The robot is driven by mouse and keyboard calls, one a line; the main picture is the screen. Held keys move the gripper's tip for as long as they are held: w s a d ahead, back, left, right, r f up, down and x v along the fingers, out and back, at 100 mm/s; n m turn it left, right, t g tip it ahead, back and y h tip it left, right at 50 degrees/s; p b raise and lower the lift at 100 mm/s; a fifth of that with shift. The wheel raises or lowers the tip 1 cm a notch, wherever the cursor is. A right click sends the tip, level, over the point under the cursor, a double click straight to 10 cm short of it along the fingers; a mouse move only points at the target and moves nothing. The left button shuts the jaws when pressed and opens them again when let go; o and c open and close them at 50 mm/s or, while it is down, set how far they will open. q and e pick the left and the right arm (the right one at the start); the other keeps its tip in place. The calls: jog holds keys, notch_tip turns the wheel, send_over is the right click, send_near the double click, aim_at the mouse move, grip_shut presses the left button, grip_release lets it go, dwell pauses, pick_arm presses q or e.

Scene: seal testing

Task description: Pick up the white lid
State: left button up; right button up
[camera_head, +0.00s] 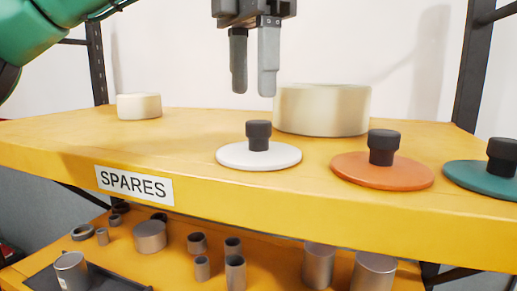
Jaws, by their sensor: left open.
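The white lid (232,156) is a flat round disc with a black knob (259,135) on top. It lies flat near the front edge of the yellow upper shelf (190,158). My left gripper (253,90) hangs from the top of the picture, fingers pointing down. Its two fingers, one dark and one light grey, are apart with nothing between them. It is above the white lid's knob, with a clear gap, and not touching it. My right gripper is not in view.
An orange lid (355,172) and a teal lid (480,178), both with black knobs, lie to the right. A large cream cylinder (322,110) stands just behind the white lid. A small cream cylinder (139,106) stands at the left. Metal parts fill the lower shelf below a SPARES label (134,185).

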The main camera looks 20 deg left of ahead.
aim_at(259, 121)
pick_arm(q)
jog(key=shift+f, duration=0.45)
jog(key=shift+w+f, duration=0.1)
jog(key=shift+f, duration=0.35)
jog(key=shift+d+f, duration=0.25)
jog(key=shift+f, duration=0.7)
jog(key=shift+d+f, duration=0.2)
jog(key=shift+f, duration=1.3)
jog(key=shift+s, duration=0.2)
grip_shut()
